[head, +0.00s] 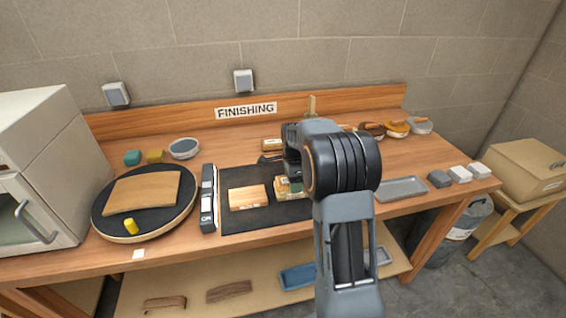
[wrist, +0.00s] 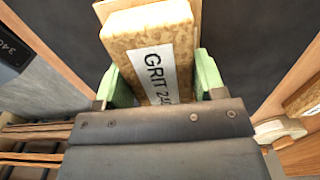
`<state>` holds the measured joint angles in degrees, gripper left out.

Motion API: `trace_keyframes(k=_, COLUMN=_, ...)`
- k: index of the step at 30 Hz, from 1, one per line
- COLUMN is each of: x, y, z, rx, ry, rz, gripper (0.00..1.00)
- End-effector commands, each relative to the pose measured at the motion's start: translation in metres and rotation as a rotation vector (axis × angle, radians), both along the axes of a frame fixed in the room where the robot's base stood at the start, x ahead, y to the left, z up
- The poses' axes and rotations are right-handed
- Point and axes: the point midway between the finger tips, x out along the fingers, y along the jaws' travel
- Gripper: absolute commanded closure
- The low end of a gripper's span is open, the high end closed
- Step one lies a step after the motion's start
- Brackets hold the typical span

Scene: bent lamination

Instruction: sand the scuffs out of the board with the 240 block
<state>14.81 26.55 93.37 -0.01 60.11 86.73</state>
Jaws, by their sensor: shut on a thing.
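The 240 block is a tan, speckled block (wrist: 148,38) with a white label reading "GRIT" and a partly cut-off number. My gripper (wrist: 160,80) is shut on it, with green fingers on both sides. In the head view my gripper (head: 290,186) is over the right part of the dark mat (head: 245,217), partly hidden by my arm. I cannot tell whether the block touches the mat. A wide, bent-looking wooden board (head: 143,191) lies on the round black turntable (head: 108,224) at the left, apart from my gripper. Scuffs are too small to make out.
A yellow cylinder (head: 131,226) stands at the turntable's front. A small wooden block (head: 248,196) lies on the mat. A grey tray (head: 402,188) and several small blocks are at the right. A white oven-like box (head: 40,150) borders the left.

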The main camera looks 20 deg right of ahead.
Motion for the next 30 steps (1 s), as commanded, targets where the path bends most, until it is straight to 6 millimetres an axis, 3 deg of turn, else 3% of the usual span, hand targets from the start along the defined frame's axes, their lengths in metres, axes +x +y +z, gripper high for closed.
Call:
trace_keyframes(k=11, x=0.000, y=0.024, z=0.002, rx=0.000, ry=-0.001, rz=-0.017, gripper=0.59)
trace_keyframes(k=15, x=0.000, y=0.022, z=0.026, rx=0.000, ry=-0.002, rz=-0.019, gripper=0.59)
trace_keyframes(k=30, x=0.000, y=0.023, z=0.071, rx=0.000, ry=-0.002, rz=-0.017, gripper=0.59)
